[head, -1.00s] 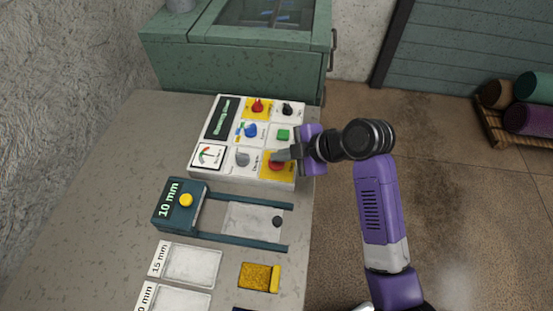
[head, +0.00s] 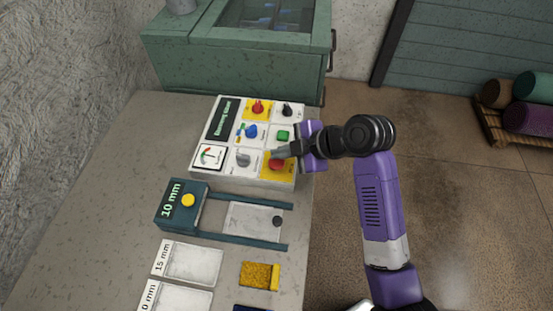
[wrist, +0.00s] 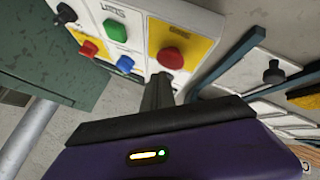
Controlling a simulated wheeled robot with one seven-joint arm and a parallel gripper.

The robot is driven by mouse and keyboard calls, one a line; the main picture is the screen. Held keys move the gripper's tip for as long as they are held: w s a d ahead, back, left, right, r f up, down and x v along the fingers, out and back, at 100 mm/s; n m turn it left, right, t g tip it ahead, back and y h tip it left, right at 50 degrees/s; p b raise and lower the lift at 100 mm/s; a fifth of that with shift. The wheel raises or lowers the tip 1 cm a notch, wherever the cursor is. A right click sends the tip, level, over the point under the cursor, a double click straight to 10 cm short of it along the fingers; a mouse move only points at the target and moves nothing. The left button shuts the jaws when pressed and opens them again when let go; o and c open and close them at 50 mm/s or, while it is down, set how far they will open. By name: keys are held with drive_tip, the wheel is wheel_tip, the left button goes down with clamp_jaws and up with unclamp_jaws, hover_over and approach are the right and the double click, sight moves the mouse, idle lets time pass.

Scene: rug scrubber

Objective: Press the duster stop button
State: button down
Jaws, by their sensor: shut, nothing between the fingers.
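The control panel (head: 231,168) is a white box on the bench with coloured knobs and buttons. A red button (head: 276,165) sits on a yellow square at its lower right corner; it also shows in the wrist view (wrist: 171,59). The lettering on that square is too small to read surely. My gripper (head: 276,155) is shut and empty, its fingertips right by this red button. In the wrist view the fingertips (wrist: 158,80) point towards the button's lower left edge. I cannot tell whether they touch it.
A second red control (head: 257,106) on yellow, a green button (head: 283,135) and a blue knob (head: 250,131) are on the same panel. A dark teal frame (head: 240,199) with a yellow button lies in front. A green cabinet (head: 235,75) stands behind.

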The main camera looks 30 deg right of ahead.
sight(280, 162)
drive_tip(key=shift+r+p, duration=2.1)
drive_tip(key=shift+r, duration=0.45)
drive_tip(key=w+d+r+m+t+h, duration=0.3)
drive_tip(key=w+d+r+m+t, duration=0.15)
drive_tip(key=m, duration=0.25)
drive_tip(key=s+a+f+m+t+b, duration=0.1)
drive_tip(key=s+m+b, duration=0.1)
drive_tip(key=s, duration=1)
drive_tip(key=s+a+f+m+t+h+b, duration=0.1)
drive_tip(key=s+m, duration=0.3)
drive_tip(key=s, duration=0.9)
drive_tip(key=s+a+f+m+t+h+b, duration=0.1)
drive_tip(key=s+a+f+m+b, duration=0.2)
drive_tip(key=s, duration=1)
drive_tip(key=shift+s, duration=0.2)
